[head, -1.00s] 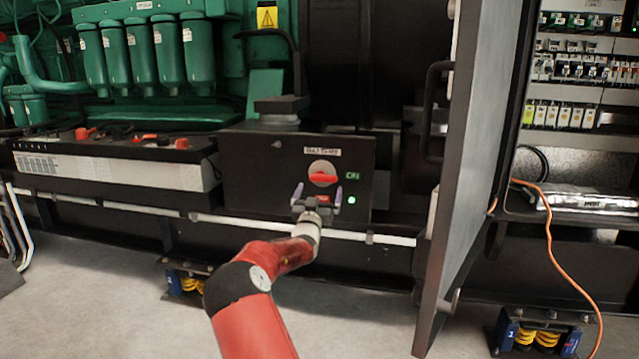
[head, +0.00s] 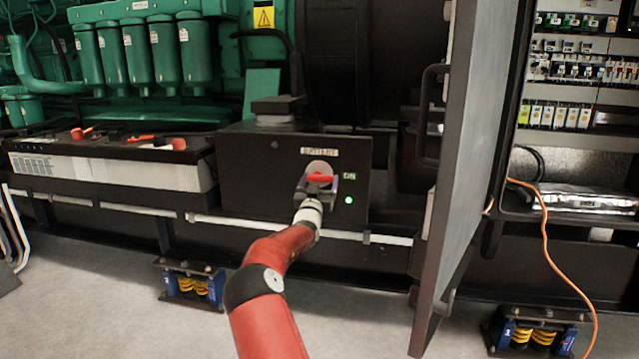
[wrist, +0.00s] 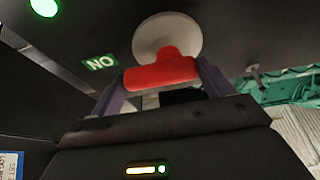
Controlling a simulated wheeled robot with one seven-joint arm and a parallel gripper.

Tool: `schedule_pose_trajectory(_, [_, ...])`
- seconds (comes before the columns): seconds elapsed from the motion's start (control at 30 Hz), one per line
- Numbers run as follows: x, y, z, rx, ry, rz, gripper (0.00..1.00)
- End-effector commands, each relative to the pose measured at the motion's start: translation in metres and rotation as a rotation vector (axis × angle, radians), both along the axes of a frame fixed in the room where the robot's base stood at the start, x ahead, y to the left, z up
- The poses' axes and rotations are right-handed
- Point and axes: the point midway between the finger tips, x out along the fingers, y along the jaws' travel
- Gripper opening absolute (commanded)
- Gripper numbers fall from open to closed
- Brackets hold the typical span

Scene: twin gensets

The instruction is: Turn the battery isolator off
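The battery isolator is a red handle (head: 320,178) on a pale round plate, on the front of a black box (head: 250,165). My gripper (head: 318,182) is at the isolator, just in front of and below the handle. In the wrist view the red handle (wrist: 161,71) lies between the tips of my two open fingers (wrist: 163,80), one at each end. Whether the fingers touch it I cannot tell.
An open grey cabinet door (head: 465,170) stands to the right of the box. An orange cable (head: 548,250) hangs beyond it. A white pipe (head: 240,223) runs below the box. A battery (head: 110,165) with red terminals sits at left.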

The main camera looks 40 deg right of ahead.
Motion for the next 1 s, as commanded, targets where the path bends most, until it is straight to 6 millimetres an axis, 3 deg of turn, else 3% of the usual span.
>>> schedule_pose_trajectory(0.1, [-0.0002, 0.0, 0.0001, 0.0, 0.0, 0.0, 0.57])
schedule_pose_trajectory(0.47, [0.0, 0.0, -0.0025, 0.051, -0.063, 0.001, 0.57])
schedule_pose_trajectory(1.0, [0.003, 0.0022, -0.005, 0.351, -0.412, 0.0, 0.57])
